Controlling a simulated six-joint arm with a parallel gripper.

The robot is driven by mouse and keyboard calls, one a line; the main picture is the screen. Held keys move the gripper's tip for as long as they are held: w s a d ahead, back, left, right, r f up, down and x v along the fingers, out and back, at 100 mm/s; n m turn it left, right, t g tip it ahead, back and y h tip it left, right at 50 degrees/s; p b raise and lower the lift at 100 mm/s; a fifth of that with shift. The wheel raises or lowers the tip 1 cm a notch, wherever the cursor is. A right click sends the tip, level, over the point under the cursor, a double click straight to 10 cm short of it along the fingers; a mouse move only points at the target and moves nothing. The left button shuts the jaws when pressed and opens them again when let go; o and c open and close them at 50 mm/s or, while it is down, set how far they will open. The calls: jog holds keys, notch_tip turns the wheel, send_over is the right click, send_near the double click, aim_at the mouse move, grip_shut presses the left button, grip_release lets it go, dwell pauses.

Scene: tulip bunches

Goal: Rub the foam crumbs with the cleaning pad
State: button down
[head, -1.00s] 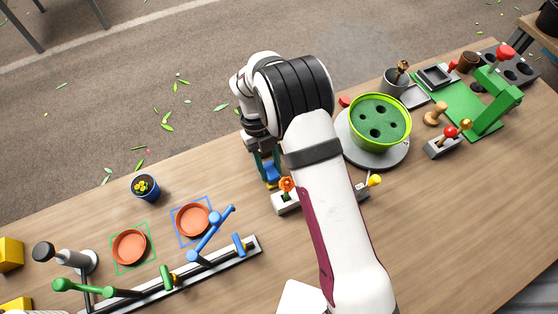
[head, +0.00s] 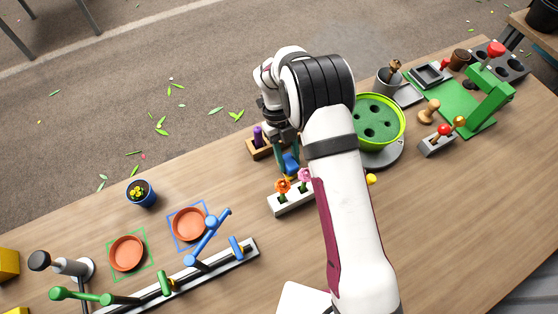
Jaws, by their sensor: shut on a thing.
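My gripper (head: 289,160) hangs over the back middle of the table, behind the white flower holder. It is shut on a small blue piece (head: 292,166), which looks like the cleaning pad; my fingers and arm partly hide it. I cannot tell whether the blue piece touches the table. I cannot make out any foam crumbs; my arm covers part of the table to the right of the gripper.
The white holder (head: 291,203) with orange and pink flowers stands just in front of the gripper. A wooden block (head: 259,153) with a purple peg is behind left. A green foam pot (head: 379,121) stands right. The right front table is clear.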

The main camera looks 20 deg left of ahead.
jog(key=shift+w+d, duration=0.55)
jog(key=r, duration=0.2)
jog(key=shift+w+d+r, duration=0.2)
jog(key=shift+w+r, duration=0.05)
jog(key=shift+r, duration=0.05)
notch_tip(320, 180, up, 6)
jog(key=shift+f, duration=0.1)
dwell(0.3)
